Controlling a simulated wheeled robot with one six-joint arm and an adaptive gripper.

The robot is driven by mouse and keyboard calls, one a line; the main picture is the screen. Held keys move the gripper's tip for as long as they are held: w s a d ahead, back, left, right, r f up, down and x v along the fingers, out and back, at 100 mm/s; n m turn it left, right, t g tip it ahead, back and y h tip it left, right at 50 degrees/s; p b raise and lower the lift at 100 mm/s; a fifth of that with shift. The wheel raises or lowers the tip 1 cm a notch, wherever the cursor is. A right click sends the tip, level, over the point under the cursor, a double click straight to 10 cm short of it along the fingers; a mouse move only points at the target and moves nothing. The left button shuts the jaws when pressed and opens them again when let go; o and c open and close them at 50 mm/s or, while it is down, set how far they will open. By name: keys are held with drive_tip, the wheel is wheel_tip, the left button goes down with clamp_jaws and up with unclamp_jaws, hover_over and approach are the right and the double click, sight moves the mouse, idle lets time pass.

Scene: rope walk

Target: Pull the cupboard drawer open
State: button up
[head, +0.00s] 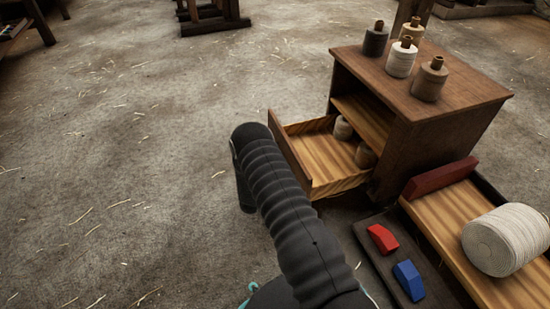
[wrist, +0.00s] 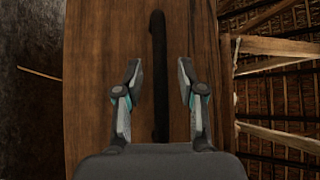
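The wooden cupboard (head: 440,135) stands at the right in the head view. Its drawer (head: 289,155) sticks out well to the left of the body, and its striped wooden inside shows. Two spools (head: 342,128) are in the drawer. In the wrist view the brown drawer front (wrist: 90,90) fills the middle, with a long black handle (wrist: 159,40) upright in the picture. My gripper (wrist: 160,68) is open, one finger on each side of the handle, with gaps on both sides. In the head view my arm hides the gripper and handle.
Several spools (head: 401,58) stand on the cupboard top. At the lower right are a dark tray (head: 375,253) with a red block (head: 382,239) and a blue block (head: 408,280), and a wooden surface bearing a large rope roll (head: 505,240).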

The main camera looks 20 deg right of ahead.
drive_tip(key=v, duration=1.2)
drive_tip(key=shift+r, duration=0.15)
drive_tip(key=w+a+r+n+g+y+p, duration=0.1)
drive_tip(key=w+a+r+n+y, duration=0.15)
drive_tip(key=r, duration=0.65)
drive_tip(key=w+a+r+n+y+p, duration=0.15)
drive_tip(key=w+r+y, duration=0.25)
drive_tip(key=r, duration=0.4)
drive_tip(key=w+a+r+n+g+y+p, duration=0.1)
drive_tip(key=w+r+n+y, duration=0.2)
drive_tip(key=r, duration=0.6)
drive_tip(key=s+a+r+n+y, duration=0.25)
drive_tip(key=s+r+n, duration=0.2)
drive_tip(key=r, duration=0.55)
drive_tip(key=s+r+n+g+y+p, duration=0.3)
drive_tip(key=s+r+n, duration=0.4)
drive_tip(key=s+r, duration=0.8)
drive_tip(key=s+d+n+g+p, duration=0.1)
drive_tip(key=s+d+n+g, duration=0.1)
drive_tip(key=s, duration=1)
drive_tip(key=s+d+n+g+h+p, duration=0.1)
drive_tip(key=s+n, duration=0.3)
drive_tip(key=s, duration=0.8)
drive_tip(key=shift+d+r+g+h, duration=0.2)
drive_tip(key=shift+d+g+h, duration=0.15)
drive_tip(key=shift+d, duration=0.45)
